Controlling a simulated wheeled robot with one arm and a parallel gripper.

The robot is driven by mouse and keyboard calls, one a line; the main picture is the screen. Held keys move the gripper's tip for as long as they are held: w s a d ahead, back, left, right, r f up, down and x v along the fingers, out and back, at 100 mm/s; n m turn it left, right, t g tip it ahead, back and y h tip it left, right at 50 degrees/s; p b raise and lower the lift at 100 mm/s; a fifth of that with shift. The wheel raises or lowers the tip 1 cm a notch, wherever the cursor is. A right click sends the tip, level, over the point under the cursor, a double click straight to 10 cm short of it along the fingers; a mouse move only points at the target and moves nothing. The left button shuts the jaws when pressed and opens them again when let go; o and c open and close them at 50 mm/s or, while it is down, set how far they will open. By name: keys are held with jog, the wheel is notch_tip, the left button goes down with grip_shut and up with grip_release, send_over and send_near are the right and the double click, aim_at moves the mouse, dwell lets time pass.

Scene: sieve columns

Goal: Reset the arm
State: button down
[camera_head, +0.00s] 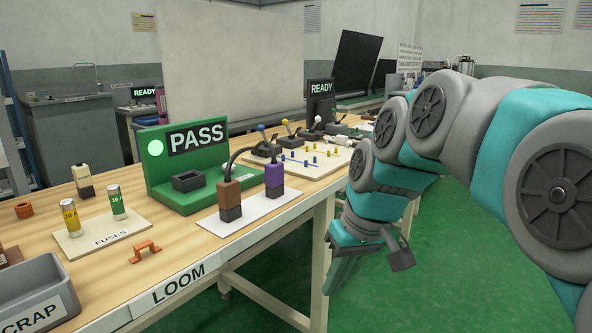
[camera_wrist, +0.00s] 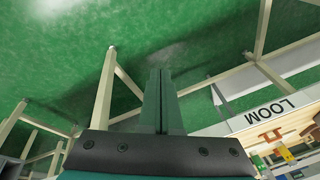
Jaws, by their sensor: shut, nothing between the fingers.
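My arm (camera_head: 470,130), grey and teal, reaches in from the right and bends down beside the table's front edge. My gripper (camera_head: 332,284) hangs in the air over the green floor, off the table and apart from it. In the wrist view the fingers (camera_wrist: 160,75) lie together, shut with nothing between them, with the floor and table legs behind them. In the head view the fingertips are small and partly hidden by the wrist.
The wooden LOOM table (camera_head: 85,273) fills the left. It bears a green PASS fixture (camera_head: 190,155), a fuse board (camera_head: 98,230), a white plate (camera_head: 252,212) with two connectors, an orange bracket (camera_head: 146,250) and a grey SCRAP bin (camera_head: 38,290). The green floor is clear at right.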

jog(key=s+d+f+m+g+h, duration=0.1)
jog(key=s+d+f, duration=0.3)
jog(key=s+f, duration=0.4)
jog(key=s+d+f+m+g+h, duration=0.2)
jog(key=s+f, duration=0.5)
jog(key=s, duration=0.7)
jog(key=d+m, duration=0.1)
jog(key=d, duration=0.1)
jog(key=shift+s+d+f, duration=0.35)
jog(key=shift+d, duration=0.1)
